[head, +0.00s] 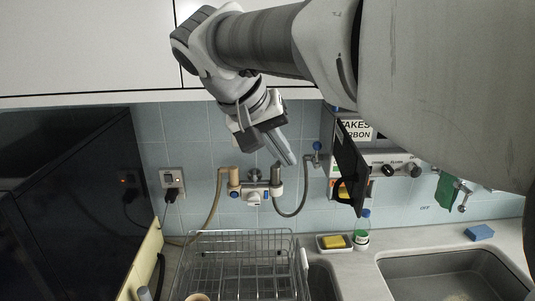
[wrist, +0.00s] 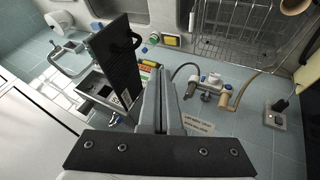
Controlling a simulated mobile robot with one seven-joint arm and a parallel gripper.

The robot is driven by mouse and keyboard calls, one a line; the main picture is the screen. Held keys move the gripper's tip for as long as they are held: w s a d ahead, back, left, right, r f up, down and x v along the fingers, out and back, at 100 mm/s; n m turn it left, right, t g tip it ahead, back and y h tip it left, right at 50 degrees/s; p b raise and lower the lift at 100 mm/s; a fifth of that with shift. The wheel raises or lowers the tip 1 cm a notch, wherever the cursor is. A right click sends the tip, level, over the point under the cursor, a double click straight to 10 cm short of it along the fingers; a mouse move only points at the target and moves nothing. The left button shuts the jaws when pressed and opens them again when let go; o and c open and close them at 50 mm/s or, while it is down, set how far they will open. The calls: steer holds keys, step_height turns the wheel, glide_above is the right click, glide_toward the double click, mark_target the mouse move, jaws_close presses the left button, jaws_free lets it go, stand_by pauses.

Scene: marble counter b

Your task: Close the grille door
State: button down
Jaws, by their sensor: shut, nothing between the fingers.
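The grille door (head: 349,165) is a dark flat panel with a loop handle. It stands open, jutting out from the steel wall unit (head: 385,158) with knobs on its front. In the wrist view the door (wrist: 117,55) is left of my fingers, with its handle at the upper end and the unit (wrist: 97,88) to its left. My gripper (head: 290,162) is shut and empty, pointing down and right. In the head view it is left of the door and looks apart from it. It also shows in the wrist view (wrist: 168,88).
Wall taps with hoses (head: 256,188) are just below my gripper. A wire dish rack (head: 240,262) stands on the counter. A soap dish with a yellow sponge (head: 334,242) and a bottle (head: 362,232) stand below the door. A sink (head: 450,278) is at right.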

steer(key=w+d+f+p, duration=0.1)
steer(key=w+d+f, duration=0.2)
steer(key=d+f, duration=0.5)
steer(key=shift+w+d+f, duration=0.15)
steer(key=shift+w+d, duration=0.1)
steer(key=shift+d, duration=0.05)
